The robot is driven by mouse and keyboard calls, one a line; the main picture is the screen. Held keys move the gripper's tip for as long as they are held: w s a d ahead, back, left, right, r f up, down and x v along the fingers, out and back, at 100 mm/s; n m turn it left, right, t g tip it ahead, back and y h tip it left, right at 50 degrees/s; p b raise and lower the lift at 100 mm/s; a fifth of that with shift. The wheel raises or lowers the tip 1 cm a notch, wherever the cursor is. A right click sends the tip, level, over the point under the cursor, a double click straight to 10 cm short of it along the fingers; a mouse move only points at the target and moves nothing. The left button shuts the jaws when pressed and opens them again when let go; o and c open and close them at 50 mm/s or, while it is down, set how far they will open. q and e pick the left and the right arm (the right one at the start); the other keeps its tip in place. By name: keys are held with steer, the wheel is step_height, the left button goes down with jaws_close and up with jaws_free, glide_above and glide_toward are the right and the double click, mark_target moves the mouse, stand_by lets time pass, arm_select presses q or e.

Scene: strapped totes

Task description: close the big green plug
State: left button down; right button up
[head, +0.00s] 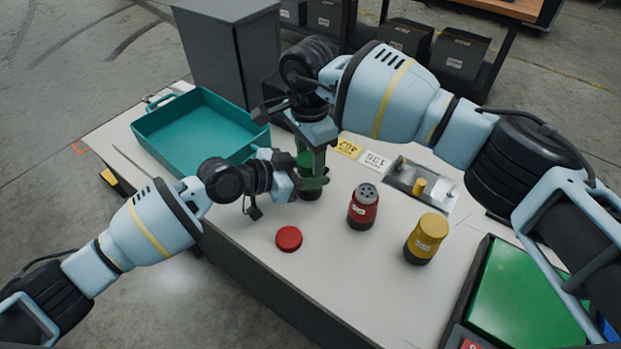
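The big green plug (312,172) stands on the light tabletop near the middle of the head view, dark at its base. My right gripper (318,138) points down from above at its top. My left gripper (290,186) reaches in from the left, close against its side. Both grippers' fingertips are largely hidden, so I cannot tell how far they are closed or whether they grip. The upper part of the plug is partly covered by my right gripper, and I cannot tell whether a cap sits on it.
A red plug (363,210) with a grey, holed top and a yellow plug (427,238) stand to the right. A red round cap (289,238) lies in front. A teal tote (190,165) is at left, a grey tray (440,193) and labels behind. A green panel (525,295) fills the lower right.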

steer(key=c, duration=0.4)
steer(key=shift+o, duration=0.2)
steer(key=shift+m, duration=1.6)
steer(key=o, duration=1.1)
steer(key=shift+r, duration=2.25)
steer(key=o, duration=0.5)
